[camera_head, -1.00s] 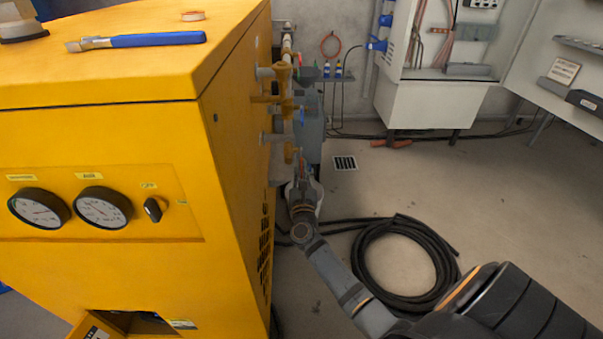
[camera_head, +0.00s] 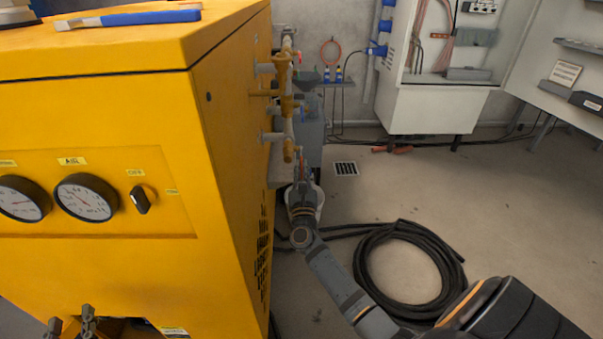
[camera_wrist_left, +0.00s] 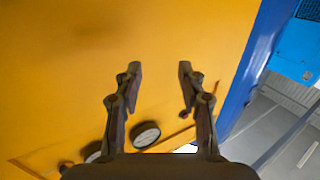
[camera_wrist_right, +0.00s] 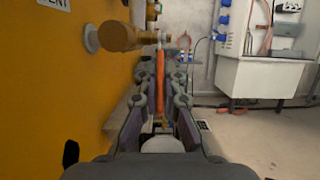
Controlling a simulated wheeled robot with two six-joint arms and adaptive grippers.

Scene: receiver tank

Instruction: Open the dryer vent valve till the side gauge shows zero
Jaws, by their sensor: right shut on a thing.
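The yellow dryer (camera_head: 225,150) fills the left of the head view. Pipes and brass valve fittings (camera_head: 283,80) stick out from its right side. My right gripper (camera_head: 299,170) is beside the lowest fitting. In the right wrist view, my right gripper (camera_wrist_right: 161,75) is shut on an upright orange-red lever (camera_wrist_right: 160,78), below a brass fitting (camera_wrist_right: 118,36) and near a label ending in "ENT" (camera_wrist_right: 55,4). My left gripper (camera_wrist_left: 157,72) is open and empty, facing the dryer's yellow panel. I cannot make out a side gauge.
The dryer's front has two round gauges (camera_head: 86,197) and a black knob (camera_head: 140,199). A blue-handled brush (camera_head: 130,18) lies on top. A coiled black hose (camera_head: 408,268) lies on the floor near my right arm. A white cabinet (camera_head: 435,105) stands behind; open floor lies between.

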